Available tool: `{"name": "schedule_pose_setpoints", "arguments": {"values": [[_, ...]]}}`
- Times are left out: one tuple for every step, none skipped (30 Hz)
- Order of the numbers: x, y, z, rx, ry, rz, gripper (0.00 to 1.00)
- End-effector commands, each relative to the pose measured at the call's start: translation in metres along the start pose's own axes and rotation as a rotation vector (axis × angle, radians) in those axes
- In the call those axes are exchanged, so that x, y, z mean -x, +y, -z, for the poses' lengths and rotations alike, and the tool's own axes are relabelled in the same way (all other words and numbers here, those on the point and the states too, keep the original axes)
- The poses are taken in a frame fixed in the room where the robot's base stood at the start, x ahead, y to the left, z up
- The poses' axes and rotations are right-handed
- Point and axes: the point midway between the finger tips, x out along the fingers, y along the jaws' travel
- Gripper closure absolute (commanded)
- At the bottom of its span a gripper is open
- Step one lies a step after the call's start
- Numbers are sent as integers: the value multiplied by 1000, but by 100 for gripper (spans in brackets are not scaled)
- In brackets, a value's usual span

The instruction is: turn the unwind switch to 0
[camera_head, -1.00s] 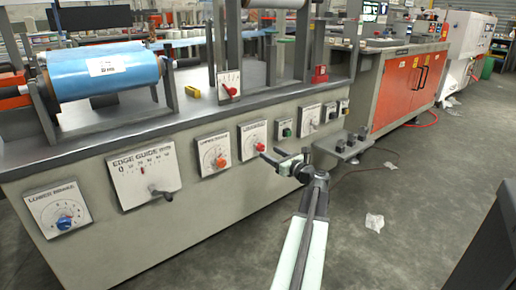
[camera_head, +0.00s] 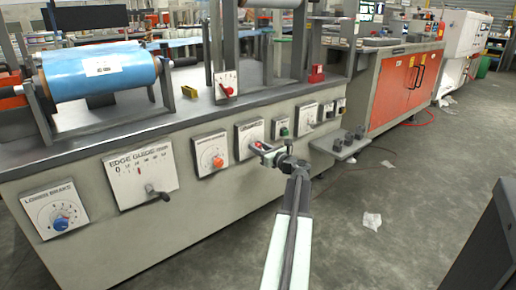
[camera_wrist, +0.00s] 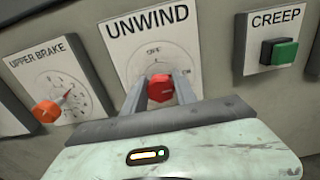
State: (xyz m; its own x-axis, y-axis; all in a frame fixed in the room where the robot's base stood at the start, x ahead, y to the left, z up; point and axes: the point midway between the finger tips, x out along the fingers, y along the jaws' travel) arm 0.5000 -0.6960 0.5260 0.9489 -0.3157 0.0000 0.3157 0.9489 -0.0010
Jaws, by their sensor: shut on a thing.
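The unwind switch is a red knob (camera_wrist: 160,90) on a white plate (camera_wrist: 150,52) headed UNWIND; it also shows partly behind my gripper in the head view. My gripper (camera_wrist: 161,92) is at the panel, with one finger on each side of the red knob, and is shut on it. In the head view my gripper (camera_head: 261,147) reaches the unwind plate (camera_head: 244,130) on the machine's front. The lower part of the plate's dial is hidden by the fingers and the knob. I cannot read where the knob points.
The upper brake dial with an orange knob (camera_wrist: 46,111) is left of the unwind plate. The green creep button (camera_wrist: 284,53) is to its right. A small shelf with black knobs (camera_head: 340,145) juts out to the right of my arm. Floor to the right is mostly clear.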

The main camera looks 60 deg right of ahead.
Motion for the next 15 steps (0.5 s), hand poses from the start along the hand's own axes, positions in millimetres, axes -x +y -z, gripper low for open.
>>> {"name": "schedule_pose_setpoints", "arguments": {"values": [[0,0,0,3,0,0,100],[0,0,0,7,0,0,100],[0,0,0,13,0,0,100],[0,0,0,19,0,0,100],[0,0,0,26,0,0,100],[0,0,0,39,0,0,100],[0,0,0,51,0,0,100],[0,0,0,64,0,0,100],[0,0,0,86,0,0,100],[0,0,0,103,0,0,100],[0,1,0,122,0,0,100],[0,1,0,151,0,0,100],[0,1,0,174,0,0,100],[0,1,0,198,0,0,100],[0,1,0,232,0,0,100]]}}
